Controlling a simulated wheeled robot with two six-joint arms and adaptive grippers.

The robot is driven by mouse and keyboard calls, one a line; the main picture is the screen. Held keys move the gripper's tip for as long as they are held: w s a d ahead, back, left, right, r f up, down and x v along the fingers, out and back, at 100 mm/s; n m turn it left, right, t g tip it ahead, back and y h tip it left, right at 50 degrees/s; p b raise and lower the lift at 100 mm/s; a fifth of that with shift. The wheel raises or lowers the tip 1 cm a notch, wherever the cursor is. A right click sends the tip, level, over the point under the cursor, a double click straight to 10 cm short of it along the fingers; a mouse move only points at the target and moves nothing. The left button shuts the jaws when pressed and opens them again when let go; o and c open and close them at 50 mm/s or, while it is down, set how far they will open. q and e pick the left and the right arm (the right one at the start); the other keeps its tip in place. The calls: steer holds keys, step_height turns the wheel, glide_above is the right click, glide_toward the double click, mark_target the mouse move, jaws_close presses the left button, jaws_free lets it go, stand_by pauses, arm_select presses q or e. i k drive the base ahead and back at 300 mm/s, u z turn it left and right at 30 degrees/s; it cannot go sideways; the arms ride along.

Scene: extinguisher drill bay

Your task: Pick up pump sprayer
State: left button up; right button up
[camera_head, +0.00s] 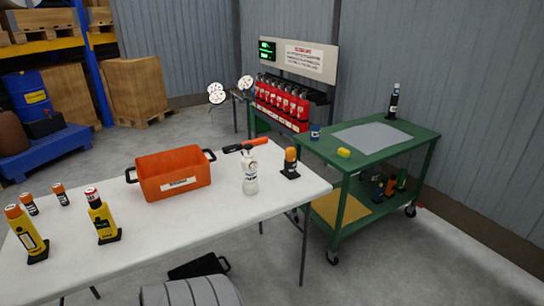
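The sprayer's front is unobstructed. Neither of my grippers shows in the head view.
The white table (165,231) carries an orange crate (177,190) left of the sprayer, an orange-topped item (290,163) close on its right, and several yellow and orange-capped items at left. A green cart (395,158) stands to the right. Bare tabletop lies in front of the sprayer.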

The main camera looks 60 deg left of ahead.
mark_target(250, 185)
steer(key=u, duration=0.2)
steer(key=i, duration=1.25)
steer(key=u, duration=0.95)
steer(key=i, duration=0.85)
steer(key=u, duration=1.55)
steer(key=i, duration=0.7)
steer(key=u, duration=0.6)
